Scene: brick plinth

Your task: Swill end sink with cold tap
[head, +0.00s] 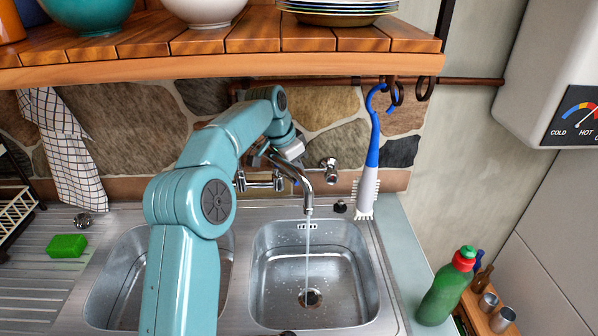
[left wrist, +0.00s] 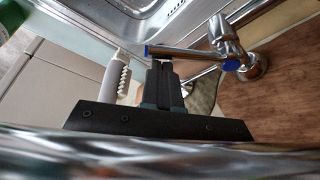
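A chrome tap spout (head: 308,190) hangs over the right-hand end sink (head: 345,290), and a thin stream of water (head: 308,250) falls from it near the drain. Droplets dot the steel basin. My left arm reaches over the left sink to the tap. Its gripper (left wrist: 166,68) looks shut, fingers together, with its tips against or just behind a blue-ended chrome tap lever (left wrist: 190,54); I cannot tell if they touch. In the head view the gripper is mostly hidden behind its own wrist and the spout. My right gripper is not in view.
A blue-handled brush (head: 372,150) hangs from a hook right of the tap. A wooden shelf (head: 230,70) with bowls and plates overhangs. A green bottle (head: 447,290) stands at right, a green sponge (head: 67,246) on the drainer. A second sink (head: 115,280) is at left.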

